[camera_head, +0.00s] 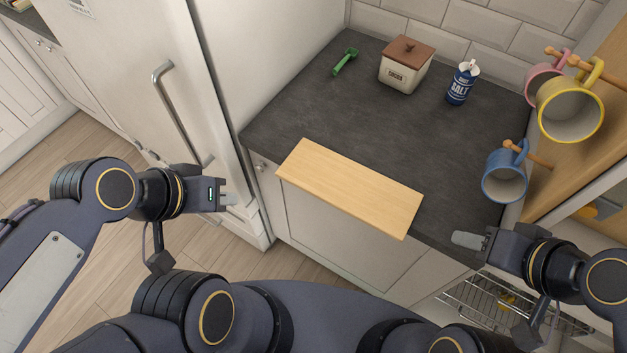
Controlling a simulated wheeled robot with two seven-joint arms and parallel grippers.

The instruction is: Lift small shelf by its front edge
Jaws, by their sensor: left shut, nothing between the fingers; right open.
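The small shelf (350,188) is a flat, light wooden board at the front of the slate worktop (340,115). Its front edge reaches over the worktop's front edge, above the white cabinet. My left gripper (232,200) is left of the board's left end, apart from it, shut and empty. My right gripper (462,240) is to the right of the board's right end, apart from it, open and empty. The gap between its fingers is hard to see from this angle.
Blue (505,178), yellow (570,110) and pink mugs hang at the right. The fridge (175,75) borders the left. A wire rack (485,298) lies below right.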

